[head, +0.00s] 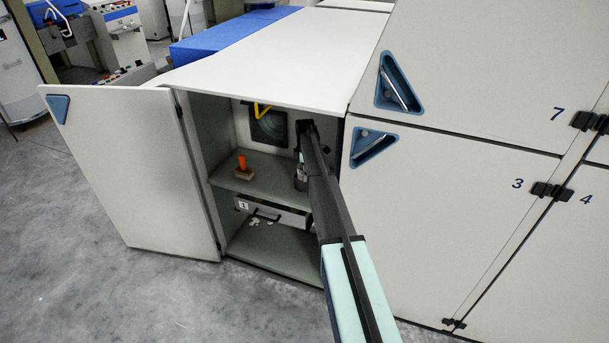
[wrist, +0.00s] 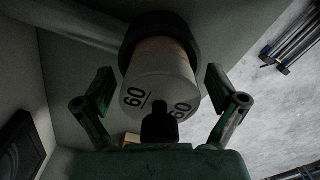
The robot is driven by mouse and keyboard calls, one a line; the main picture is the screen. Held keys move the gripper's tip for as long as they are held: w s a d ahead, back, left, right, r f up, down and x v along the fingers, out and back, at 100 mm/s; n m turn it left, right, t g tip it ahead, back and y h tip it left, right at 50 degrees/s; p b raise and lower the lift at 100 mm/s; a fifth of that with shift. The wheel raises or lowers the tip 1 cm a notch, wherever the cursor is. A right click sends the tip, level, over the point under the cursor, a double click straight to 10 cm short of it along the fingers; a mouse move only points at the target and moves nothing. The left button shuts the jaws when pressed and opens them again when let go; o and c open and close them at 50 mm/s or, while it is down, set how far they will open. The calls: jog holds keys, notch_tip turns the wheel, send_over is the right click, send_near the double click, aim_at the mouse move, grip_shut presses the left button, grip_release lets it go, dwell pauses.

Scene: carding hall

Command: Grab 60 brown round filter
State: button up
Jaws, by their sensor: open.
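In the wrist view, a round filter (wrist: 160,85) marked "60" is close in front of my gripper. It has a pale lower part, a brownish band and a dark ring at its far end. My gripper (wrist: 160,104) is open, with one finger to each side of the filter. I cannot tell whether the fingers touch it. A black knob-like part shows in front of its lower face. In the head view, my arm reaches into the open cabinet, and my gripper (head: 302,165) is near the right side, partly hidden by the arm. The filter is not clear there.
The cabinet door (head: 135,165) stands open on the left. An orange-handled tool (head: 243,168) stands on the shelf (head: 262,182). Below is a drawer (head: 272,213) with a black handle. A yellow hook (head: 262,110) hangs under the top. Closed panels (head: 440,220) stand on the right.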

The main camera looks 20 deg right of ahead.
jog(key=c, duration=1.4)
jog(key=shift+o, duration=0.2)
